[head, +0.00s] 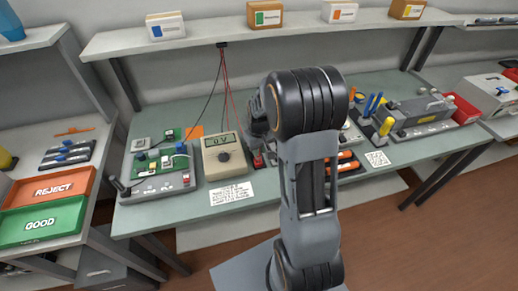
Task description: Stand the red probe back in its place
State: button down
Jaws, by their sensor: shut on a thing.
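My arm stands in the middle of the head view and hides part of the bench. My gripper (257,147) is low over the bench, just right of the yellow multimeter (223,157), and mostly hidden by my wrist. It is shut on the red probe (258,160), of which only a small red part shows below the wrist. The red lead (229,88) runs from a hook under the shelf down toward it. The probe's tip and its place cannot be made out.
A fixture with a green board (160,165) stands left of the multimeter, and a label card (231,194) lies in front. Red and green trays (42,224) stand far left.

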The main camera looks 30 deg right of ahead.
jog(key=shift+f+b, duration=0.6)
jog(key=shift+f, duration=0.2)
dwell(0.7)
jog(key=c, duration=0.9)
grip_release()
jog(key=r, duration=1.4)
jog(key=shift+s, duration=0.2)
jog(key=shift+w, duration=0.1)
jog(key=s+a+t, duration=0.2)
jog(key=s+a, duration=0.2)
jog(key=s, duration=0.3)
jog(key=s+a+r+t, duration=0.1)
jog(key=s+a, duration=0.4)
jog(key=s, duration=0.3)
jog(key=shift+s+a+m+t, duration=0.15)
jog(key=shift+a+m+t, duration=0.15)
jog(key=shift+t, duration=0.1)
